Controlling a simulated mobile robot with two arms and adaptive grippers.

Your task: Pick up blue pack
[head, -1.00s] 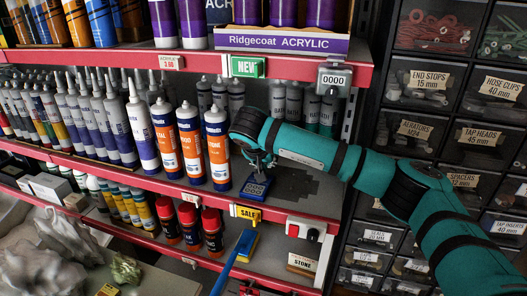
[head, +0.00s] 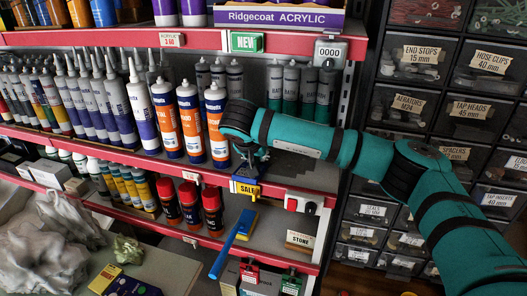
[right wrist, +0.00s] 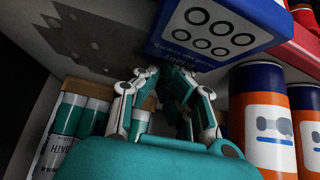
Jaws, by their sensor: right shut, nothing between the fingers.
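The blue pack (head: 241,179) is mostly covered in the head view, low under my right gripper, just above the yellow SALE tag at the shelf edge. In the right wrist view the blue pack (right wrist: 205,30) is large at the top, with a face of dark rings on white turned to the camera. My right gripper (right wrist: 165,74) has its fingers closed together beside the pack's lower left side. Nothing is held between them, and I cannot tell if they touch the pack. The right gripper also shows in the head view (head: 249,164). My left gripper is out of view.
Orange-labelled cartridges (head: 190,122) stand close left of my right gripper. Green-and-grey cartridges (head: 291,92) stand behind it. The red shelf edge (head: 130,153) runs along the front, with a SALE tag (head: 247,190) on it. A blue-handled tool (head: 226,250) leans below.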

